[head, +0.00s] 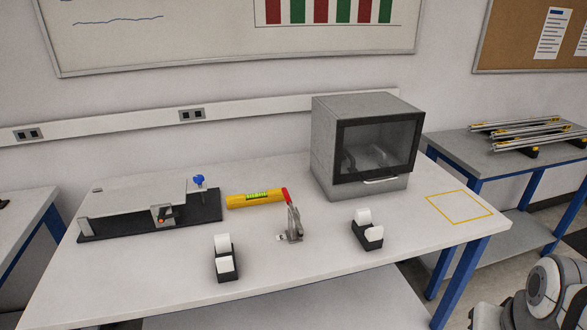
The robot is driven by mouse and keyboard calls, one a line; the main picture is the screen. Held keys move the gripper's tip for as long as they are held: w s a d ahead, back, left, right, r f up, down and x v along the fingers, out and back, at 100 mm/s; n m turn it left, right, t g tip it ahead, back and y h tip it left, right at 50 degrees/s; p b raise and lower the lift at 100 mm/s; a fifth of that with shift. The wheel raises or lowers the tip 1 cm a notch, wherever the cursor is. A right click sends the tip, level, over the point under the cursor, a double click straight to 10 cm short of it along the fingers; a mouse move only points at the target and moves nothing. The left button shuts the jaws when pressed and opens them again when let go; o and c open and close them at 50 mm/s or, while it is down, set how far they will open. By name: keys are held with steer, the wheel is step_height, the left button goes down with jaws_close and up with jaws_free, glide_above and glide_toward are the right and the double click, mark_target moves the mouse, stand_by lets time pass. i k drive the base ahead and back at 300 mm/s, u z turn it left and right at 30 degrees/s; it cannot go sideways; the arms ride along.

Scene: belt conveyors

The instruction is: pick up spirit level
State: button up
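The spirit level (256,198) is yellow with a green vial window. It lies on the white-topped table (310,265) in the head view, a little left of the middle. A grey metal clamp-like tool with a red tip (292,222) stands just to its right, close to its right end. The spirit level's left end is close to the black base of a grey fixture (150,215). Part of my arm shows at the lower right corner, well away from the spirit level. My gripper is not in view.
A grey box with a dark glass door (375,150) stands at the table's back right. Two black holders with white rolls (226,260) (366,229) stand in front. A yellow outlined square (459,206) marks the bare right end. Another table (480,160) holds metal profiles.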

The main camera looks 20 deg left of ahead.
mark_target(234, 201)
steer(key=u, duration=0.7)
steer(key=i, duration=1)
steer(key=u, duration=0.55)
steer(key=k, duration=0.9)
steer(key=u, duration=0.15)
steer(key=i, duration=0.9)
steer(key=z, duration=0.05)
